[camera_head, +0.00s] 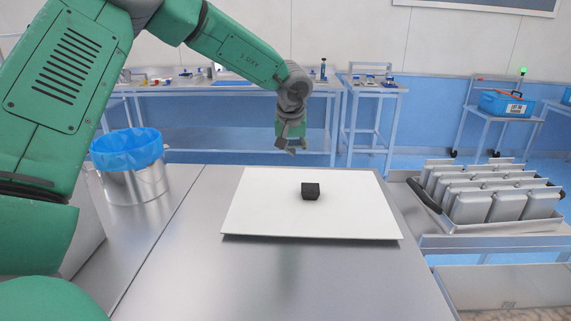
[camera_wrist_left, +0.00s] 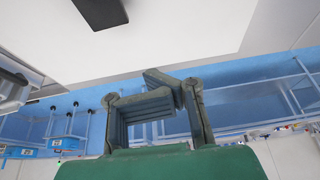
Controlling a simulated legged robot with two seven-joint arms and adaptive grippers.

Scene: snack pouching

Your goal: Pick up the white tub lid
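No separate tub lid is plain to see. The one large white flat thing is a thin board-like sheet (camera_head: 265,215) lying on the metal table, with a small dark block (camera_head: 310,191) on it. In the left wrist view the white sheet (camera_wrist_left: 190,25) fills much of the top, with the block (camera_wrist_left: 100,12) at its upper edge. My left gripper (camera_head: 291,151) hangs fingers down above the sheet's far edge, apart from the sheet and block. Its fingers (camera_wrist_left: 178,93) hold nothing visible; their opening is unclear. My right gripper is not in view.
A metal bin with a blue liner (camera_head: 127,150) stands at the left. A rack of several grey containers (camera_head: 470,207) stands at the right. The metal table (camera_head: 280,280) is bare in front of the sheet. Benches stand along the back wall.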

